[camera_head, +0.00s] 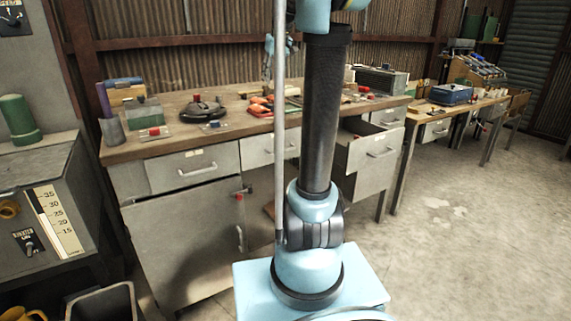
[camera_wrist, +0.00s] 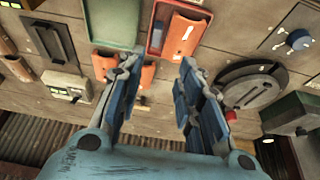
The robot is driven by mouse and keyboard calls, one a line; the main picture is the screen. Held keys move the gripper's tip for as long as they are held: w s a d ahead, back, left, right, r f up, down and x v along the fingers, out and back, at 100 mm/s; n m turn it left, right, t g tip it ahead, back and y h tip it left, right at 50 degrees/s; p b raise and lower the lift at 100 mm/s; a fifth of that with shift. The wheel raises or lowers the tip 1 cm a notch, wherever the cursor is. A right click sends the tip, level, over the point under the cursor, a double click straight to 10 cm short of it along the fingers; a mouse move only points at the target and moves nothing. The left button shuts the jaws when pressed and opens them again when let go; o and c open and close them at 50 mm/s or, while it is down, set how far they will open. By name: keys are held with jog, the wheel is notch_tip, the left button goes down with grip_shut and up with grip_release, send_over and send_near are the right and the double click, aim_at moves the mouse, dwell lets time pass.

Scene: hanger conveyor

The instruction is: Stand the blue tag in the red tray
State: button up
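My gripper (camera_wrist: 157,68) is open above the workbench, with nothing between its fingers. In the head view it shows small beside my arm, above the bench. An orange-red holder (camera_wrist: 182,30) lies in front of the fingers, and another (camera_wrist: 118,78) is partly behind the left finger. These holders show as red shapes in the head view (camera_head: 260,110).
A green tray (camera_wrist: 115,22) lies left of the first holder. A black round dial-like object (camera_head: 203,108) and a green box (camera_head: 145,112) stand on the workbench (camera_head: 150,151). An open drawer (camera_head: 372,152) juts out at right. Floor at right (camera_head: 455,240) is clear.

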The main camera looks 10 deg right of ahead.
jog(key=s+f+m, duration=0.1)
jog(key=s+f, duration=0.9)
jog(key=s, duration=0.3)
jog(key=s+a+f+m+g+h, duration=0.1)
jog(key=s+f, duration=0.9)
jog(key=s, duration=0.3)
jog(key=s+a+f+m+g, duration=0.1)
jog(key=s+f, duration=0.9)
jog(key=s, duration=0.3)
jog(key=shift+f, duration=0.25)
